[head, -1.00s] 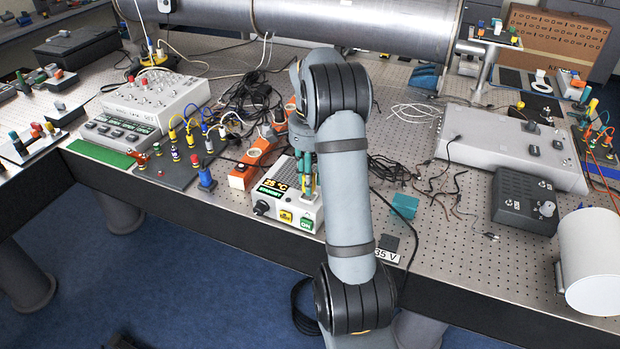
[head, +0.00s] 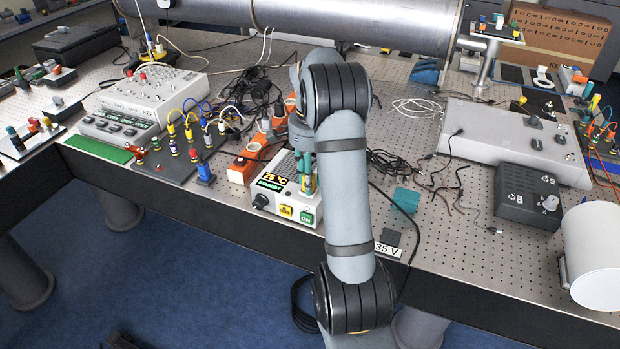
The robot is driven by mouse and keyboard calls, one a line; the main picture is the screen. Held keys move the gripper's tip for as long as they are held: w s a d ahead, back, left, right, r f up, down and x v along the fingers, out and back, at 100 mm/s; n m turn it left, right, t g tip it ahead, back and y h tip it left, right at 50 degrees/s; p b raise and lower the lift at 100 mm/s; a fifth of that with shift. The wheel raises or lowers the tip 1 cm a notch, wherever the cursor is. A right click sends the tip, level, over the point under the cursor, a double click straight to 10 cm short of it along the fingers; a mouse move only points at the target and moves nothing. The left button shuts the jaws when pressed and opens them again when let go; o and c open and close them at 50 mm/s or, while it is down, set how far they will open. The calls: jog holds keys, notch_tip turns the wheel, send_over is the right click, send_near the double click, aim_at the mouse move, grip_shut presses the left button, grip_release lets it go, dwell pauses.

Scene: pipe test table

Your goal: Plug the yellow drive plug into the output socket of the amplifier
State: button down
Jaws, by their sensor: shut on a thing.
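I cannot tell whether the plug touches the box. No output socket can be made out, and no readable label shows which box is the amplifier.
An orange power strip (head: 243,170) lies behind the white box. To the left, a dark board (head: 180,170) carries several coloured plugs and cables. Loose black cables lie to the right of my arm.

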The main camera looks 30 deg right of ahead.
jog(key=c, duration=1.3)
grip_release()
jog(key=shift+o, duration=0.2)
notch_tip(320, 180, up, 12)
jog(key=shift+c, duration=0.5)
